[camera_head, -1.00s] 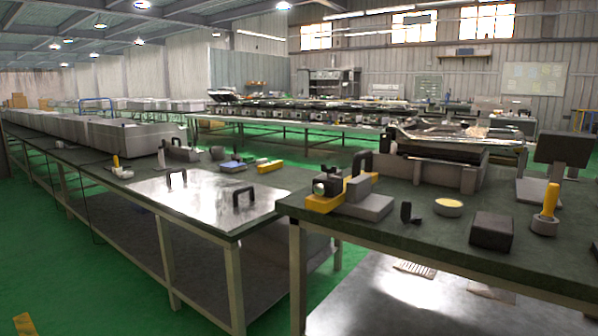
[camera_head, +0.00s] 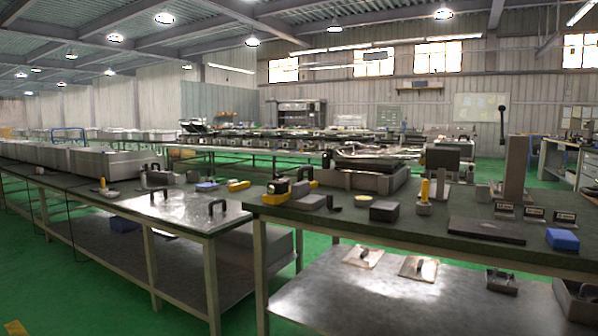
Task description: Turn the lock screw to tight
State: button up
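I cannot make out a lock screw at this size. The near right workbench (camera_head: 330,222) holds several small devices. A yellow and grey unit (camera_head: 279,193) with a dark round front stands at its left end, with a grey block (camera_head: 308,202) beside it. A dark block (camera_head: 384,211) and an upright yellow-handled tool (camera_head: 424,193) in a grey base stand to the right. A tall grey stand (camera_head: 515,165) with a black ball-topped lever (camera_head: 502,118) rises near the right end. My gripper is not in view.
A black flat plate (camera_head: 487,231), small labelled blocks (camera_head: 534,213) and a blue box (camera_head: 562,239) lie at the bench's right. Handled plates (camera_head: 418,268) lie on its lower shelf. Another bench with a shiny metal sheet (camera_head: 165,208) stands left.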

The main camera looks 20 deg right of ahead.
aim_at(282, 176)
jog(key=z, duration=0.8)
jog(key=i, duration=1.2)
jog(key=u, duration=0.1)
